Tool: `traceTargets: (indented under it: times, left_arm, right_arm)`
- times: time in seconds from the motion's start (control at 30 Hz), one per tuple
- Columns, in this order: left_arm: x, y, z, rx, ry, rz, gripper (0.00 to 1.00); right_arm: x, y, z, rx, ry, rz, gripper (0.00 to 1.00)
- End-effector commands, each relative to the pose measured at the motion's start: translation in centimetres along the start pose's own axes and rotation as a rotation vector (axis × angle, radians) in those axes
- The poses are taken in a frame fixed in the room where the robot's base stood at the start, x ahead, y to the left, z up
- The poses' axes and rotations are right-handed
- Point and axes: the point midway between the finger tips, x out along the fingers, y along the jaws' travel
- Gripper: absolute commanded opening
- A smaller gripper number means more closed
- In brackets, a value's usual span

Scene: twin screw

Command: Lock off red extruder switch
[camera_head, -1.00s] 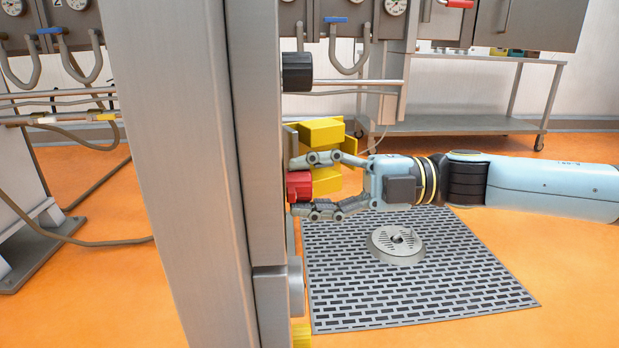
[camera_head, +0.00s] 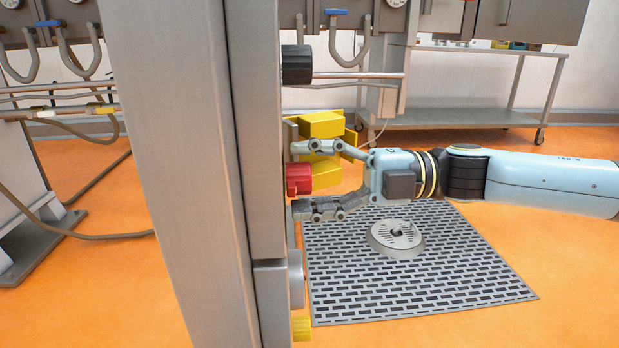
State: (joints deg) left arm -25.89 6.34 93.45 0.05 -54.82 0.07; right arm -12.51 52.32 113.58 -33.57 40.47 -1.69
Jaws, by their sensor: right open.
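The red switch (camera_head: 299,179) sticks out from the right side of a tall grey metal cabinet (camera_head: 190,180). My right gripper (camera_head: 296,181) is open, with one finger above the red switch and one below it. Gaps show between the fingers and the switch, and the fingertips are close to the cabinet side. The switch's face towards the cabinet is hidden. My left gripper is not in view.
A black knob (camera_head: 297,65) sits above the red switch, and a grey knob (camera_head: 296,279) and a yellow one (camera_head: 301,328) sit below. Yellow blocks (camera_head: 322,125) stand behind my gripper. A floor grate (camera_head: 420,285) and a wheeled table (camera_head: 470,119) lie to the right.

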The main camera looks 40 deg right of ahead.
Motion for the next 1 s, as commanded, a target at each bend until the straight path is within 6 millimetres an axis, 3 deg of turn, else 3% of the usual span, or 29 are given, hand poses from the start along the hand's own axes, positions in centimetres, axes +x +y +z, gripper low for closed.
traceTargets:
  times: [0.27,0.7,1.0]
  left_arm:
    - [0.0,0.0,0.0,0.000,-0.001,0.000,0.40]
    - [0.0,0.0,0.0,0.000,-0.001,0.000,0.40]
    - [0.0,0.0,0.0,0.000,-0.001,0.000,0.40]
  right_arm:
    - [-0.7,-0.1,-0.1,0.001,0.003,-0.004,0.63]
    - [-5.9,-0.3,-0.2,0.006,0.009,-0.012,0.63]
    - [-7.4,-0.1,-0.1,0.002,0.003,-0.004,0.63]
